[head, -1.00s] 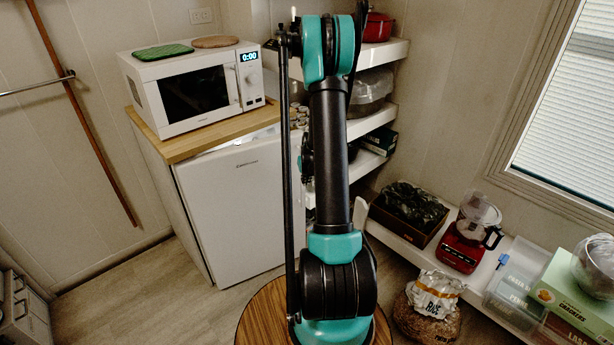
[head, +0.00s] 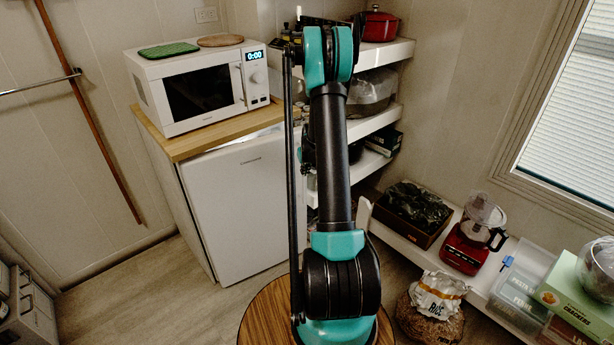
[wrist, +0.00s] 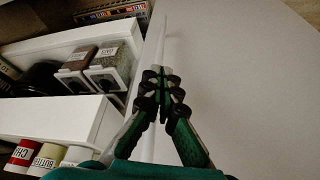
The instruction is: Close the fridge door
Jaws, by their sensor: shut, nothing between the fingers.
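The white fridge door (head: 240,210) is below the wooden counter in the head view. Its right side is hidden behind my arm, so I cannot tell there how far it stands open. In the wrist view a broad, plain pale panel (wrist: 245,75), seemingly the door, fills the right side. My gripper (wrist: 163,75) is shut and empty, with its fingertips by the panel's left edge; I cannot tell whether they touch it. My gripper cannot be made out clearly in the head view.
A white microwave (head: 205,88) stands on the counter (head: 200,144). White shelves (wrist: 50,118) with labelled containers lie close left of my gripper. A food processor (head: 468,245) and a rice bag (head: 437,298) are at the right. The floor before the fridge is clear.

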